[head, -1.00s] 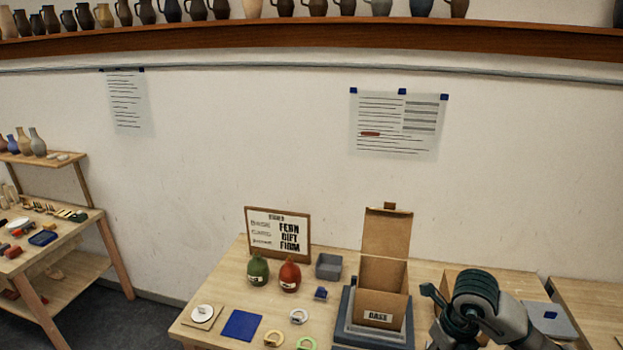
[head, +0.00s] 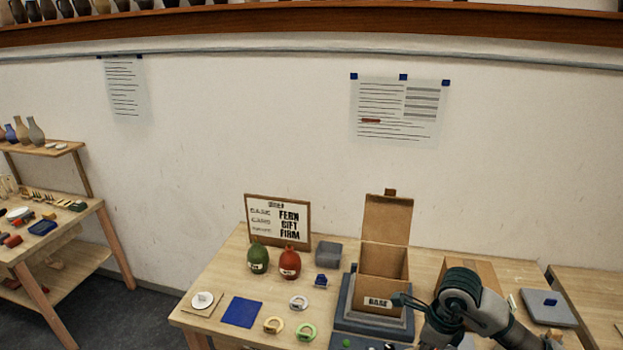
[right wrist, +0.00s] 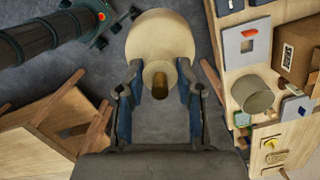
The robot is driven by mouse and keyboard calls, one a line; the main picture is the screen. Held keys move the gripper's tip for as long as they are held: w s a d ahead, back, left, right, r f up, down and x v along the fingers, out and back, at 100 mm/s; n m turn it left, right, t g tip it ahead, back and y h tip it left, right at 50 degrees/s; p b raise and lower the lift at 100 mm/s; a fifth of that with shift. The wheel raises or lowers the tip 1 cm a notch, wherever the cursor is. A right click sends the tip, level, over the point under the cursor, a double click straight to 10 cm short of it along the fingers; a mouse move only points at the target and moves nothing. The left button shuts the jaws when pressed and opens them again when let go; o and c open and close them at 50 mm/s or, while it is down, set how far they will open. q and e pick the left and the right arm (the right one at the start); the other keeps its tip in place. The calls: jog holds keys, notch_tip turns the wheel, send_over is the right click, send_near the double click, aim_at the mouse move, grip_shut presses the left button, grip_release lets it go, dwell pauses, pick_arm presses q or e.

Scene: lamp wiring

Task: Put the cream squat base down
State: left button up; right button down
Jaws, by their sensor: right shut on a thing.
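The cream squat base (right wrist: 160,35) shows in the right wrist view as a round pale body with a short brass-coloured neck (right wrist: 160,78). My right gripper (right wrist: 160,95) is shut on it, with one blue-padded finger on each side of the neck. Grey floor shows behind the base, with the worktable's edge to the right, apart from it. In the head view my right arm comes in at the lower right, but I cannot make out the base or the fingertips there.
The worktable (head: 215,290) holds an open cardboard box (head: 383,262) on a dark stand, green (head: 258,259) and red (head: 290,263) jars, a sign board (head: 278,220), a blue mat (head: 242,312) and several rings. Another wooden table (right wrist: 50,135) shows in the right wrist view.

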jog(key=a+f+n+b, duration=0.1)
jog(key=f+n, duration=0.2)
jog(key=n, duration=0.1)
jog(key=w+f+n+g+b, duration=0.1)
jog(key=f+n, duration=0.3)
jog(key=w+a+f+n+b, duration=0.1)
jog(key=f+n, duration=0.3)
jog(key=shift+a+b, duration=0.3)
jog(key=shift+b, duration=0.05)
notch_tip(320, 180, down, 11)
jog(key=a+n+g+h+b, duration=0.1)
jog(key=a+n+b, duration=0.1)
jog(key=n, duration=1)
jog(key=shift+w+r+n+b, duration=0.15)
jog(key=shift+w+n+b, duration=0.2)
jog(key=shift+b, duration=0.3)
jog(key=shift+a+r, duration=0.1)
